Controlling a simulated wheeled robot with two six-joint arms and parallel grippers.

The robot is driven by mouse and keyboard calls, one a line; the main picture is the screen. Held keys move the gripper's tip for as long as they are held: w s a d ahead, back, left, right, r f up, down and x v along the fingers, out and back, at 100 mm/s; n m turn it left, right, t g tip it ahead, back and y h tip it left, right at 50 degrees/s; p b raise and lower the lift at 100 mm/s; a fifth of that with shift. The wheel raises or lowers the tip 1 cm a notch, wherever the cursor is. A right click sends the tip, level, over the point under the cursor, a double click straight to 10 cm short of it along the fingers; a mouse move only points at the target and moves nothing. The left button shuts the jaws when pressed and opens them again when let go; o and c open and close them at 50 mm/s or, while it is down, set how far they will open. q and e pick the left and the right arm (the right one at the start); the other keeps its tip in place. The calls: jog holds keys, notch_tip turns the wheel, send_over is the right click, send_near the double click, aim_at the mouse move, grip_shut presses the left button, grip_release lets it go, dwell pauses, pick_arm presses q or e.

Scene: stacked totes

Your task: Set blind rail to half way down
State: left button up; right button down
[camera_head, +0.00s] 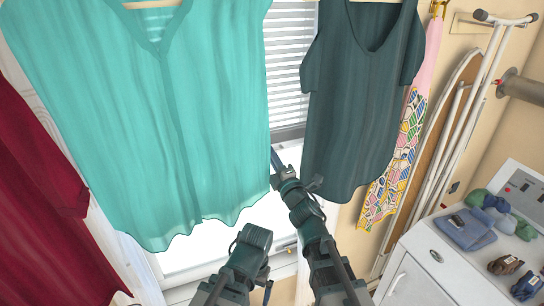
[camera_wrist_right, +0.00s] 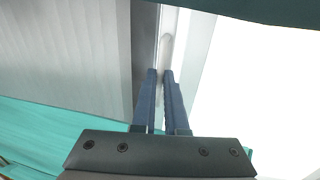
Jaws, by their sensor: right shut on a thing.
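The blind (camera_head: 290,75) shows as white slats between two hanging garments. Its grey bottom rail (camera_head: 290,133) is partly visible, with bright window glass below it. My right gripper (camera_head: 275,155) reaches up to the rail between the garments. In the right wrist view its blue fingers (camera_wrist_right: 161,75) are shut on a thin part of the rail (camera_wrist_right: 166,45). The blind's slats (camera_wrist_right: 70,55) fill the left of that view. My left arm is folded low in the head view. A small blue tip of the left gripper (camera_head: 268,292) shows, but its jaw opening cannot be made out.
A teal blouse (camera_head: 150,110) hangs left of the blind and a dark green top (camera_head: 355,110) hangs right, both close to my right arm. An ironing board (camera_head: 435,150) and a white cabinet (camera_head: 430,265) stand right.

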jog(key=shift+f, duration=0.1)
notch_tip(320, 180, down, 24)
jog(key=b, duration=2.4)
jog(key=c, duration=0.9)
grip_release()
jog(key=shift+c, duration=0.2)
jog(key=shift+s, duration=0.1)
